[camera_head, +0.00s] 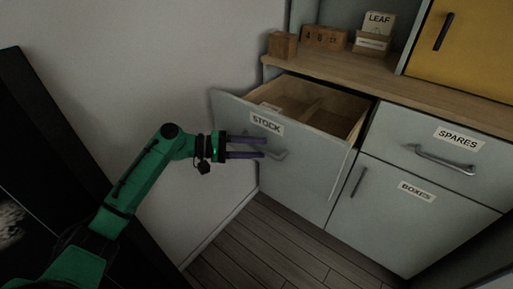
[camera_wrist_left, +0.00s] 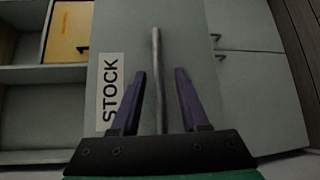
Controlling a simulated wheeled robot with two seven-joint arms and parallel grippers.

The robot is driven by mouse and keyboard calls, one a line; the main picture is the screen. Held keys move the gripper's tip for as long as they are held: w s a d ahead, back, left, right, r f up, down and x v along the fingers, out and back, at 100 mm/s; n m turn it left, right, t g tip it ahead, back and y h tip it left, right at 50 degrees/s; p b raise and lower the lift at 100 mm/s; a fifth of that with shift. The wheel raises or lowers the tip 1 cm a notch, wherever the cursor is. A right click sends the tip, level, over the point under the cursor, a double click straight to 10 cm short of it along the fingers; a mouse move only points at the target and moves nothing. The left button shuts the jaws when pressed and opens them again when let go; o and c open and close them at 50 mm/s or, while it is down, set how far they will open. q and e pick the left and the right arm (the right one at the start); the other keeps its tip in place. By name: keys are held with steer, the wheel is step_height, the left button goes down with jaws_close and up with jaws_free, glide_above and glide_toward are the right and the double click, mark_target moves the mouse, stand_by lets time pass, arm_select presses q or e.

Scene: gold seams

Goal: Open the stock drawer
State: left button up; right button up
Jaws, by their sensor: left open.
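The stock drawer (camera_head: 232,106) is pulled well out of the cabinet, and its wooden inside shows from above. Its pale front carries a STOCK label (camera_head: 267,124), which also shows in the left wrist view (camera_wrist_left: 109,88). The drawer's bar handle (camera_head: 280,155) is below the label. My left gripper (camera_head: 264,147) is open at the handle. In the left wrist view the handle (camera_wrist_left: 157,75) runs between the two purple fingers (camera_wrist_left: 160,75), with a gap on each side. My right gripper is not in view.
The SPARES drawer (camera_head: 400,138) and BOXES door (camera_head: 380,207) are shut. Wooden blocks (camera_head: 283,45) and a LEAF card holder (camera_head: 373,42) stand on the counter (camera_head: 400,84). A wall is close on the left; dark plank floor (camera_head: 260,245) is clear in front.

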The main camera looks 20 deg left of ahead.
arm_select(q)
steer(key=v, duration=0.7)
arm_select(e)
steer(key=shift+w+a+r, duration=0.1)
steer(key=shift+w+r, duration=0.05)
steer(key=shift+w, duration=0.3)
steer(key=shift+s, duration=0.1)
